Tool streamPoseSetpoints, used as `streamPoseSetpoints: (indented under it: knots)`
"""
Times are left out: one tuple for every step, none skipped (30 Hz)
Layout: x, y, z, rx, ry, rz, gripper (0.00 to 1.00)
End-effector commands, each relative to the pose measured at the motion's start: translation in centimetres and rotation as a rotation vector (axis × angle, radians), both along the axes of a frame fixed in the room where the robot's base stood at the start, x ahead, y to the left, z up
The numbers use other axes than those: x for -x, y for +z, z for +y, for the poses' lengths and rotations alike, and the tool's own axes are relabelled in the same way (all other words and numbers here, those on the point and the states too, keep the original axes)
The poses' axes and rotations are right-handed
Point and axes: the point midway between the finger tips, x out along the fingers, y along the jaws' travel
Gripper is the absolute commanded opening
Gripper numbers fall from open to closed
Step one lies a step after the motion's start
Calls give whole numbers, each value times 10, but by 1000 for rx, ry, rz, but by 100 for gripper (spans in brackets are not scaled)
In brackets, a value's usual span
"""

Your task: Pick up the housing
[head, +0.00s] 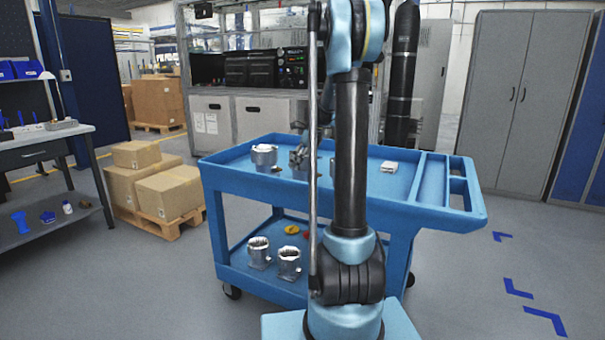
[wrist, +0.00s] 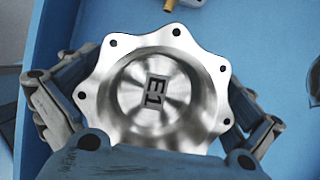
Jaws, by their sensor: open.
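The fingers are open, one on each side of the housing. The near edge of the flange is hidden behind my gripper. I cannot tell whether either finger touches it. In the head view my gripper (head: 300,157) is low over the top tray of the blue cart (head: 238,178), partly hidden by my arm. Another housing (head: 264,157) stands upright on the tray just left of it.
Two more housings (head: 289,263) and small yellow and red parts (head: 291,229) are on the lower shelf. A small white part (head: 389,167) lies on the top tray, right of my arm. Boxes on a pallet (head: 168,192) stand left of the cart.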

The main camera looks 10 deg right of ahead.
Motion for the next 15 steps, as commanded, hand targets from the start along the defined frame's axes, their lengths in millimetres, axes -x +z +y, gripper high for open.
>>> streamPoseSetpoints:
  knots:
    - [-1, -2, 1, 0, 0, 0, 100]
    - [-1, -2, 1, 0, 0, 0, 100]
    - [-1, -2, 1, 0, 0, 0, 100]
    - [-1, -2, 1, 0, 0, 0, 100]
    - [-1, -2, 1, 0, 0, 0, 100]
    - [-1, -2, 1, 0, 0, 0, 100]
    - [-1, -2, 1, 0, 0, 0, 100]
    - [0, -2, 1, 0, 0, 0, 98]
    - [-1, -2, 1, 0, 0, 0, 89]
    - [0, -2, 1, 0, 0, 0, 82]
    - [0, -2, 1, 0, 0, 0, 75]
    - [0, -2, 1, 0, 0, 0, 66]
    - [0, -2, 1, 0, 0, 0, 59]
    - [0, -2, 1, 0, 0, 0, 52]
    - [-1, -2, 1, 0, 0, 0, 43]
